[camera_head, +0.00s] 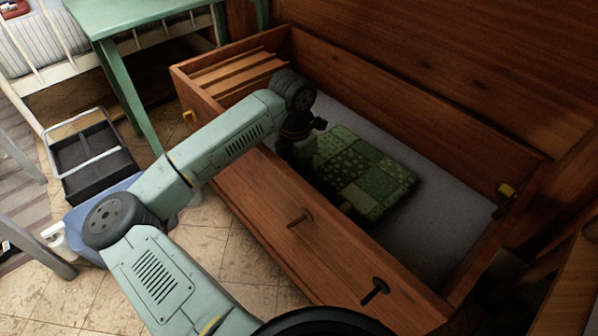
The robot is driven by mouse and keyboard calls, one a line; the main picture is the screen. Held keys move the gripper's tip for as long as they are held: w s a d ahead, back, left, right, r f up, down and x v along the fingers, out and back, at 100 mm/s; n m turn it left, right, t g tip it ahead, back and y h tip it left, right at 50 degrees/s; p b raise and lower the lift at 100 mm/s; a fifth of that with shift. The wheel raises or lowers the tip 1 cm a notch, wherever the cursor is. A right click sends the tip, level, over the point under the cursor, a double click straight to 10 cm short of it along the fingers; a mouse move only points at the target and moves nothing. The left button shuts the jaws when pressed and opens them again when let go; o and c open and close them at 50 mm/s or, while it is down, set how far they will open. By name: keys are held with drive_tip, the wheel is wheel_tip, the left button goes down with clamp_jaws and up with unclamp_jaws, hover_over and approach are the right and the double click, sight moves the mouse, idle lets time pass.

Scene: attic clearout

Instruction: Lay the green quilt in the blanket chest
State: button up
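The green patchwork quilt (372,181) is folded into a flat block. It lies inside the wooden blanket chest (262,183), on or just above the grey floor of the chest, left of its middle. The chest lid is raised at the back. My arm reaches over the front wall, and my gripper (297,152) points down inside the chest at the quilt's left edge. Its fingertips are dark and partly hidden, so I cannot tell whether they touch or hold the quilt.
A slatted wooden tray (236,76) sits at the chest's left end. The chest floor right of the quilt is clear. A green table (125,14), a white bed frame (40,45) and a black crate (88,160) stand to the left. Dark handles (374,291) stick out from the front wall.

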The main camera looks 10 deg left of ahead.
drive_tip(key=o, duration=0.4)
drive_tip(key=shift+r, duration=0.1)
drive_tip(key=r, duration=1.1)
drive_tip(key=shift+s+a+r, duration=0.15)
drive_tip(key=shift+a+r, duration=0.15)
drive_tip(key=shift+r, duration=0.1)
